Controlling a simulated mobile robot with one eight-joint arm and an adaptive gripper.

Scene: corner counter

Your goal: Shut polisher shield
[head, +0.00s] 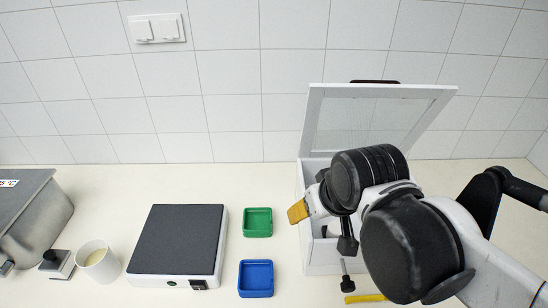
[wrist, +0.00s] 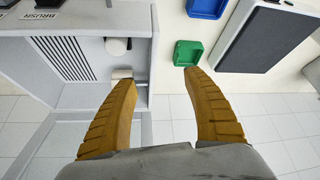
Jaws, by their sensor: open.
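The polisher (head: 318,255) is a white box on the counter, largely hidden behind my arm in the head view. Its shield (head: 336,122), a clear panel in a pale frame, stands raised and leaning back toward the wall, with a dark handle at its top edge. In the wrist view the polisher's inside (wrist: 75,92) shows slots and a small roller, and part of the shield frame lies at lower left. My gripper (wrist: 157,76) is open and empty, above the polisher's side wall. In the head view one yellow fingertip of my gripper (head: 298,212) shows.
A green tray (head: 257,222) and a blue tray (head: 255,278) sit left of the polisher. Farther left are a dark-topped scale (head: 178,240), a cup (head: 98,262) and a metal container (head: 30,225). A yellow strip (head: 366,298) shows in front. The tiled wall stands behind.

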